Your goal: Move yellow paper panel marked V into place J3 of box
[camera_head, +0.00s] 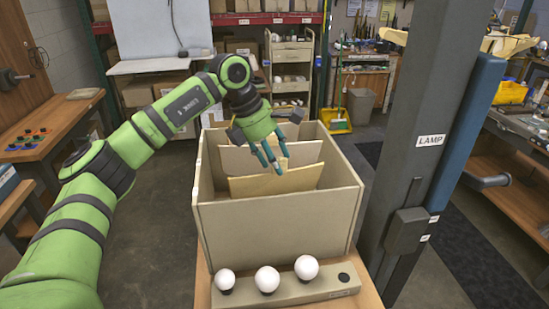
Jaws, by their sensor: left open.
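An open beige box (275,226) stands in the middle on a wooden surface. Several paper panels stand in it one behind another. The front one is a yellowish-tan panel (295,181), slightly tilted. A paler panel (235,161) stands behind it. I cannot read a V or any J3 mark. My left gripper (272,163) reaches in from the left, fingers pointing down above the box, in front of the panels' upper edges in the picture. It is open; I cannot tell whether it touches a panel. My right gripper is out of view.
A strip (310,291) with three white bulbs (267,279) and one empty dark socket lies before the box. A grey post (430,110) labelled LAMP stands close on the right. A wooden bench (45,130) is at left. Shelves stand behind; open floor lies left of the box.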

